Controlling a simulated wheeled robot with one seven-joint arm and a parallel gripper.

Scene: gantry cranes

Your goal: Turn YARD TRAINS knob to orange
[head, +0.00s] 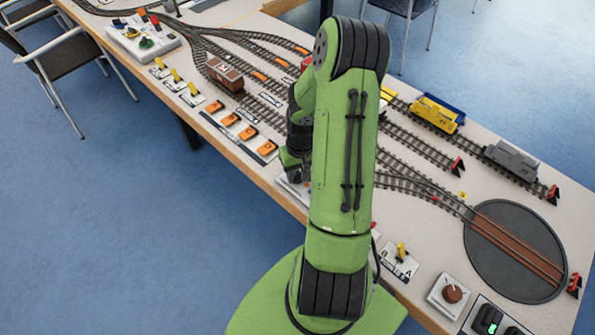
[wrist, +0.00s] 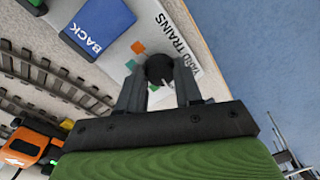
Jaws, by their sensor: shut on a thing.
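In the wrist view, the black round YARD TRAINS knob (wrist: 159,68) stands on a pale panel (wrist: 205,35) lettered "YARD TRAINS". An orange square mark and a green square mark are on the panel beside the knob. My gripper (wrist: 159,78) has one finger on each side of the knob and is shut on it. A small white line shows below the knob between the fingers; which mark it faces I cannot tell. In the head view my gripper (head: 291,163) is at the table's near edge, and my arm hides most of the panel and the knob.
A blue BACK button (wrist: 97,24) is on the same panel. An orange engine (wrist: 28,146) stands on track close to my gripper. In the head view several orange switches (head: 229,120), yellow levers (head: 402,252) and a brown knob (head: 452,293) line the near edge.

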